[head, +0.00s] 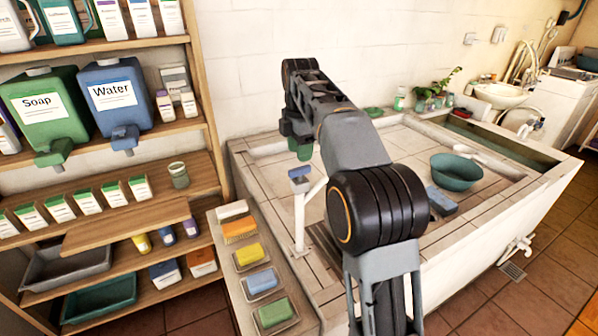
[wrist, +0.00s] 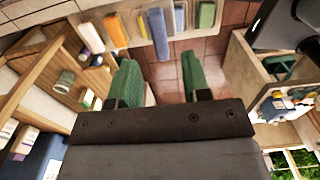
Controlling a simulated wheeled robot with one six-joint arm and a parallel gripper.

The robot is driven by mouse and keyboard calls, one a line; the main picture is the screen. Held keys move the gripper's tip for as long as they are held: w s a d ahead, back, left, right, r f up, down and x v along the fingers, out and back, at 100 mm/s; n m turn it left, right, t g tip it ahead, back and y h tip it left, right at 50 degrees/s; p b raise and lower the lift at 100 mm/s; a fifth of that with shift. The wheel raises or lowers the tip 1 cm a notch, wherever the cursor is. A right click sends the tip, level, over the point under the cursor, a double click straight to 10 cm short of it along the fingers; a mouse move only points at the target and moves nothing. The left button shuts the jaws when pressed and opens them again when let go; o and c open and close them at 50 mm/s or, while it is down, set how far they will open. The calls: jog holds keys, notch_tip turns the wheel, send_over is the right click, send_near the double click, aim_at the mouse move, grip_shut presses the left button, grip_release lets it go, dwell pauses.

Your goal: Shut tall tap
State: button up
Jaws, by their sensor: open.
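The tall tap (head: 299,215) is a slim white post at the near left of the tiled basin top. A blue handle (head: 299,172) sits on its top, and a white spout slants up to the right, partly hidden by my arm. My gripper (wrist: 159,82) is open, with two green fingers spread apart and nothing between them. In the head view a green fingertip (head: 303,149) shows just behind and above the blue handle. I cannot tell how large the gap is.
Several soaps and sponges stand on the ledge (head: 222,243) left of the basin. A shelf (head: 190,145) with soap and water containers rises farther left. A green bowl (head: 456,171) and a grey-blue block (head: 442,201) are on the basin top. Plants (head: 435,90) stand at the back.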

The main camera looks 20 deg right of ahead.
aim_at(300, 168)
jog(key=shift+f+b, duration=0.3)
jog(key=shift+f, duration=2.4)
jog(key=shift+c, duration=0.2)
grip_shut()
